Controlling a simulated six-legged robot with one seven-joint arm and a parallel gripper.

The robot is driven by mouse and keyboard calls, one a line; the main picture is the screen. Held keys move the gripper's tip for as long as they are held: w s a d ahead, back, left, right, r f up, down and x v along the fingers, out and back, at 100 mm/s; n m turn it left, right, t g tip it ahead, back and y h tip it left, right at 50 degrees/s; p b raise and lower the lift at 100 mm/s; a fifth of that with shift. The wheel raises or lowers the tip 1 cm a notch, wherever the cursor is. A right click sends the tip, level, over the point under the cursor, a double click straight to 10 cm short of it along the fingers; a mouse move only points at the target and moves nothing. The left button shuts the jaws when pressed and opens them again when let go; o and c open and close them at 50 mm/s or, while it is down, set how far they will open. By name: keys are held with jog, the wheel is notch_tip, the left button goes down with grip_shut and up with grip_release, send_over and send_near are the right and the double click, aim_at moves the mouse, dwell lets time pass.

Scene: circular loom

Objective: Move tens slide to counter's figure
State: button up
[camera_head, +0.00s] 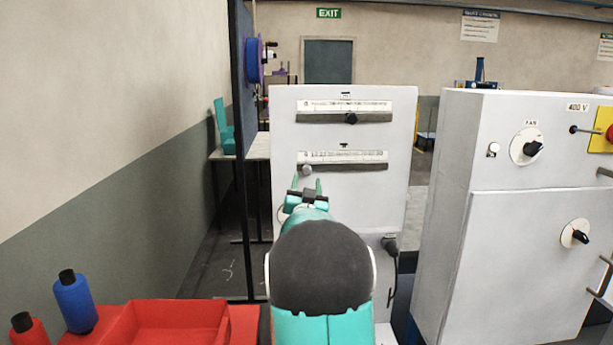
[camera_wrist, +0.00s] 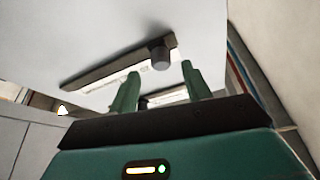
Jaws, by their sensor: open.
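A white upright panel (camera_head: 287,130) carries two horizontal slides with printed scales. The upper slide has a black knob (camera_head: 351,118) a little right of its middle. The lower slide has a grey knob (camera_head: 307,170) near its left end; it also shows in the wrist view (camera_wrist: 160,54). The labels are too small to tell which is the tens slide, and I cannot read a counter's figure. My gripper (camera_head: 306,184) is open and empty just below the grey knob in the head view. In the wrist view, my gripper's fingertips (camera_wrist: 160,80) are spread, with the knob beyond the gap between them.
A grey cabinet (camera_head: 450,210) with switches stands right of the panel. A dark upright post (camera_head: 240,180) and a table (camera_head: 258,147) are at the left. A red tray (camera_head: 178,315) and a blue bottle (camera_head: 74,302) are at the lower left.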

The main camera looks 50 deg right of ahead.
aim_at(307, 173)
jog(key=shift+x, duration=2.15)
jog(key=shift+w, duration=0.1)
grip_shut()
